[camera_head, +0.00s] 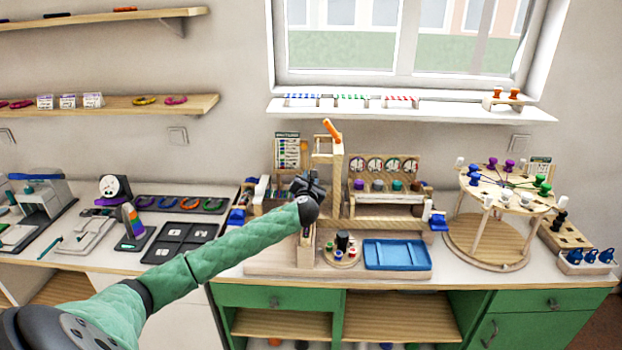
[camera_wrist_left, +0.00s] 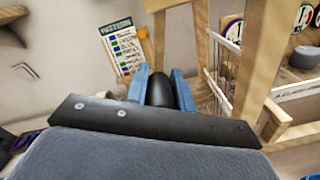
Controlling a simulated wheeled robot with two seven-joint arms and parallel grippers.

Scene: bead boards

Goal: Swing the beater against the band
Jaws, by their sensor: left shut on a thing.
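My left gripper (camera_head: 309,186) is at the left side of an upright wooden frame (camera_head: 337,172) with an orange piece (camera_head: 332,130) on top. In the left wrist view its blue fingers (camera_wrist_left: 163,88) are shut on a black rounded thing (camera_wrist_left: 160,92), perhaps the beater's handle. Wooden posts stand close beside it, and thin white threads (camera_wrist_left: 220,72) run between them. I cannot make out the band clearly; the arm and frame hide part of this spot. My right gripper is not in view.
A pattern card (camera_wrist_left: 122,50) stands behind the gripper. A rack with round dials (camera_head: 385,165) is right of the frame. A blue tray (camera_head: 397,254) and a small round stand (camera_head: 341,256) are in front. A round wooden table (camera_head: 490,235) stands farther right.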

